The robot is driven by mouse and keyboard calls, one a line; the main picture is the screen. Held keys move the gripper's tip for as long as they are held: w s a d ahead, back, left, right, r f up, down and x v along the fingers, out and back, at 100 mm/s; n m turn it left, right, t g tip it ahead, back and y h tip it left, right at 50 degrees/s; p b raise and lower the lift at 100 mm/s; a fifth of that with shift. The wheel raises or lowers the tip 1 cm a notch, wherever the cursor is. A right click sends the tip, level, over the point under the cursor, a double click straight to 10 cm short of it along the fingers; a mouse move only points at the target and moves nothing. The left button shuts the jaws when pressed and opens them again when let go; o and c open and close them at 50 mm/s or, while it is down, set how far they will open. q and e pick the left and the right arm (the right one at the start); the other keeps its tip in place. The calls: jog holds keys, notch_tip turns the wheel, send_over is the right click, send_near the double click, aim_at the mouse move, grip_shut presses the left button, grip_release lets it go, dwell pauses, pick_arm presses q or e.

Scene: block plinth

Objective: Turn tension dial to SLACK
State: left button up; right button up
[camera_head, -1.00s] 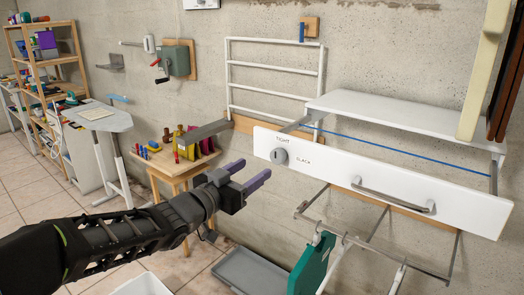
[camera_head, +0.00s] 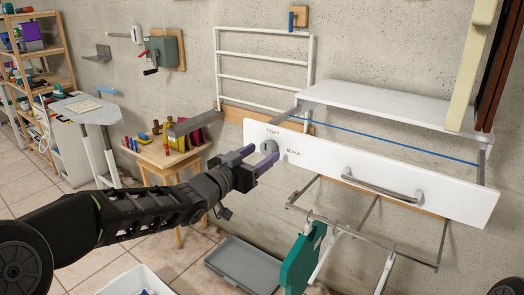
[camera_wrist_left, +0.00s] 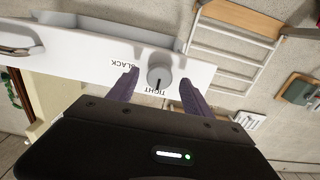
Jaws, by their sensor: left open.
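The tension dial (camera_head: 269,146) is a round grey knob on the left end of a white front panel (camera_head: 330,165). TIGHT is printed above it and SLACK to its right. In the left wrist view the dial (camera_wrist_left: 160,72) has a dark pointer mark on the side toward the TIGHT label (camera_wrist_left: 160,91). My left gripper (camera_head: 263,155) is open, its purple fingers pointing at the panel. In the wrist view the fingers (camera_wrist_left: 159,80) stand on either side of the dial with gaps; I cannot tell whether the tips reach its depth. My right gripper is not in view.
A metal bar handle (camera_head: 385,190) is on the panel, with a white shelf (camera_head: 390,108) above. A white rack (camera_head: 265,73) hangs on the wall behind. A wooden table (camera_head: 165,158) with tools stands left. A green item (camera_head: 303,262) hangs below; a grey tray (camera_head: 242,265) lies beneath.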

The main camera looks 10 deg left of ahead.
pick_arm(q)
jog(key=shift+w+d, duration=0.3)
jog(key=shift+w, duration=0.3)
grip_shut()
